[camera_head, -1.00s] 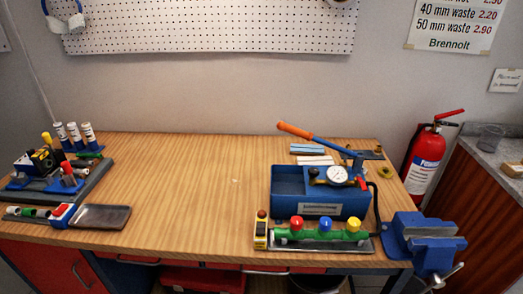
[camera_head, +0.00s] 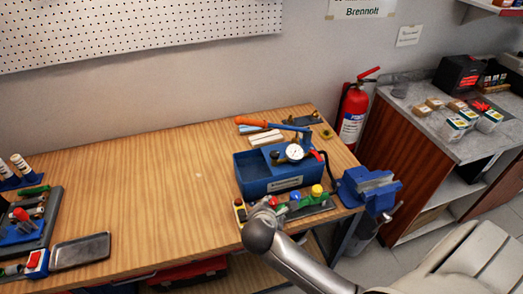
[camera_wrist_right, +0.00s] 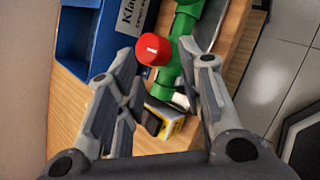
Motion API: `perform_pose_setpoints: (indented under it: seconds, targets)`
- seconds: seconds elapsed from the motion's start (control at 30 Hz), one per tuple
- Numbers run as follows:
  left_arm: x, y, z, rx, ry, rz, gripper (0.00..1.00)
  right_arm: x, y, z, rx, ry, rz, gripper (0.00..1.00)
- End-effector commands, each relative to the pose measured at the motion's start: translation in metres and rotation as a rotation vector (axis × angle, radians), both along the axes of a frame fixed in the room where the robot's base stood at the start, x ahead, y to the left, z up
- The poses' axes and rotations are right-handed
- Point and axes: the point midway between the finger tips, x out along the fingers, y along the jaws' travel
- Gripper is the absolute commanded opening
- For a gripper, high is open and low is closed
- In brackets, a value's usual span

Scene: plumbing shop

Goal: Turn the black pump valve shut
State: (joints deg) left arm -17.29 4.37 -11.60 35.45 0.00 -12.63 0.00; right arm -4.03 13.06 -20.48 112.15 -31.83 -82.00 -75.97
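The blue test pump (camera_head: 265,178) stands on the workbench with a round white gauge (camera_head: 295,152) and an orange-tipped lever. A small dark fitting (camera_head: 276,155) left of the gauge may be the black pump valve; it is too small to tell its position. My right gripper (camera_head: 262,208) is over the bench front, before the pump's left half, partly hidden by its own wrist. In the right wrist view the right gripper (camera_wrist_right: 157,75) is open, its fingers apart. A red knob (camera_wrist_right: 153,49) on green pipe shows beyond the fingertips. My left gripper is out of view.
The green manifold (camera_head: 305,201) with red, blue and yellow knobs lies in front of the pump. A yellow tape measure (camera_wrist_right: 170,118) is close below the fingers. A blue vise (camera_head: 368,188) is at the bench's right corner.

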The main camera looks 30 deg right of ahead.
Motion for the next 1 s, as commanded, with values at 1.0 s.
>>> perform_pose_setpoints:
  seconds: [1.0]
  targets:
    - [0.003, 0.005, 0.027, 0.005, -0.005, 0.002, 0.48, 0.113, -0.072, 0.074, -0.665, 0.177, 0.306, 0.35]
